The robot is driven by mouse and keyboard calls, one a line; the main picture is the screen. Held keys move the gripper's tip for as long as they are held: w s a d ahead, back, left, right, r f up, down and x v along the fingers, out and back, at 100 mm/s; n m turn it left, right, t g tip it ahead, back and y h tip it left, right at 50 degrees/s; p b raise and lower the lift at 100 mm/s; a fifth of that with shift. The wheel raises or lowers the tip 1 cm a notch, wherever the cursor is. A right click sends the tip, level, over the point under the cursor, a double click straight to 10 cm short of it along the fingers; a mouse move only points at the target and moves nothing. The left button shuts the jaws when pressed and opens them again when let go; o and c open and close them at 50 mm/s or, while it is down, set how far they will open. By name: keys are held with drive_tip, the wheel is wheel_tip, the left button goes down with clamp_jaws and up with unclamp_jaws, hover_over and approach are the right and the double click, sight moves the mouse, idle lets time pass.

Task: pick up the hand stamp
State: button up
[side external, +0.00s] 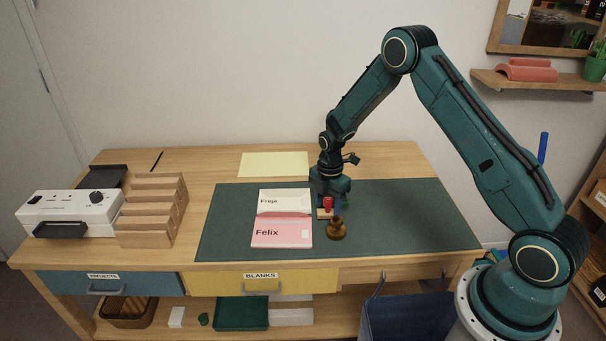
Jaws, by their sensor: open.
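A hand stamp with a dark brown wooden knob handle (337,228) stands upright on the dark green desk mat (410,215), near its front middle. My gripper (329,203) points down just behind and slightly left of the stamp and is open. Its fingers are small and partly hidden here. A red object (328,204) shows at the fingers, on or above a small pale block; I cannot tell whether the fingers touch it.
Cards marked Freja (283,199) and Felix (282,234) lie left of the stamp. A yellow sheet (274,164) lies behind. A wooden rack (152,210) and white machine (70,213) stand at left. The mat's right side is clear.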

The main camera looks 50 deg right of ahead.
sight(328, 199)
drive_tip(key=shift+f, duration=0.2)
idle(0.3)
drive_tip(key=c, duration=1.1)
drive_tip(key=shift+r, duration=0.15)
wheel_tip(328, 199, up, 20)
drive_tip(key=shift+f, duration=0.1)
idle(0.4)
